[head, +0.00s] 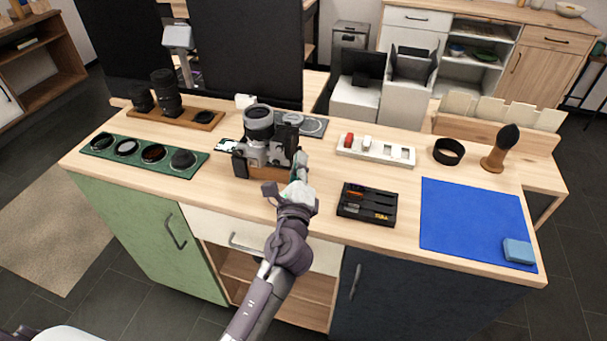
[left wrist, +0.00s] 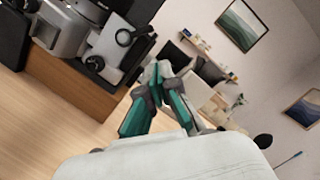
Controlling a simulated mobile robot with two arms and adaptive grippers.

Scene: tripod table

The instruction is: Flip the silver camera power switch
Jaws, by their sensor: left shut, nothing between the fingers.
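The silver camera (head: 262,145) stands on a wooden block on the table, its lens pointing up and away. It also shows at the upper left of the left wrist view (left wrist: 85,30), where a round dark lever-like part sits near its edge. My left gripper (head: 301,162) is at the camera's right side, shut and empty. In the left wrist view its fingertips (left wrist: 160,70) are together beside the camera's edge; I cannot tell whether they touch it. My right gripper is in neither view.
A green tray of filters (head: 200,170) and a lens stand (head: 208,120) lie left.

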